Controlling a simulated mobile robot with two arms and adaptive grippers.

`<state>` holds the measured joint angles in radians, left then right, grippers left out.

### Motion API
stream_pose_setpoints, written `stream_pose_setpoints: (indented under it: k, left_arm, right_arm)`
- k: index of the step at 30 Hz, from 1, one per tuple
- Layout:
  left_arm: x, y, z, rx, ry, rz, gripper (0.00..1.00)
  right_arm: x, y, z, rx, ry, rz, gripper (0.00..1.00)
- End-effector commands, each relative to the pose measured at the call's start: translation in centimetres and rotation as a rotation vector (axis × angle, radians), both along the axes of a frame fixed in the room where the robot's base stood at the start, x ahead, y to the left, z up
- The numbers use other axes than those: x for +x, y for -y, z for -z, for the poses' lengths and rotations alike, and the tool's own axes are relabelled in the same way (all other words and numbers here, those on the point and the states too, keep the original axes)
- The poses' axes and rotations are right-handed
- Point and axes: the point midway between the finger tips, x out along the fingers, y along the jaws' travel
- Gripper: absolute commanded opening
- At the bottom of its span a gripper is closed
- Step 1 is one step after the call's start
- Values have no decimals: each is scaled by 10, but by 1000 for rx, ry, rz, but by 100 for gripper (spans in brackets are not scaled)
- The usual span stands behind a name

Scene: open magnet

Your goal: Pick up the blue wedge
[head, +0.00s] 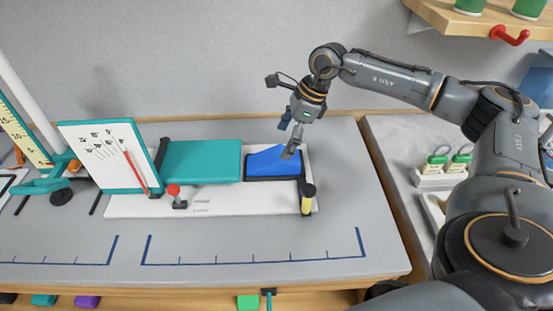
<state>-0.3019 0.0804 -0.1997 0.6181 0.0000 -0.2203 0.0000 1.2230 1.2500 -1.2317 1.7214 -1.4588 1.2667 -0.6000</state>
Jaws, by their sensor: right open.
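The blue wedge (268,161) lies in a dark tray at the right end of a white base (235,204) on the grey table. My right gripper (289,146) reaches down from the upper right to the wedge's right part. It is open, with its fingertips at or just above the wedge. I cannot tell whether they touch it. The gripper covers a bit of the wedge's top. My left gripper is not in the picture.
A teal block (200,161) sits left of the wedge. A red-knobbed lever (174,191) and a black-and-yellow post (307,199) stand on the base. The table's front right is clear.

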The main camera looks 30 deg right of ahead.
Motion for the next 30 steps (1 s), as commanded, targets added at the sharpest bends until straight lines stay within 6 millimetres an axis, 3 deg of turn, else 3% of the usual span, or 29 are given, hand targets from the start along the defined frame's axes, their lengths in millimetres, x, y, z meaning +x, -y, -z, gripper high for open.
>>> stream_pose_setpoints:
  k: [5,13,21,30]
  left_arm:
    - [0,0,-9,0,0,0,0]
    - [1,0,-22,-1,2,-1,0]
    - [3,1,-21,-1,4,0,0]
    - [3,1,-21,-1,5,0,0]
  right_arm:
    - [2,-5,11,0,-2,-1,91]
    - [8,-17,47,0,-1,0,91]
    - [9,-18,52,1,1,0,91]
    - [9,-18,51,1,1,0,35]
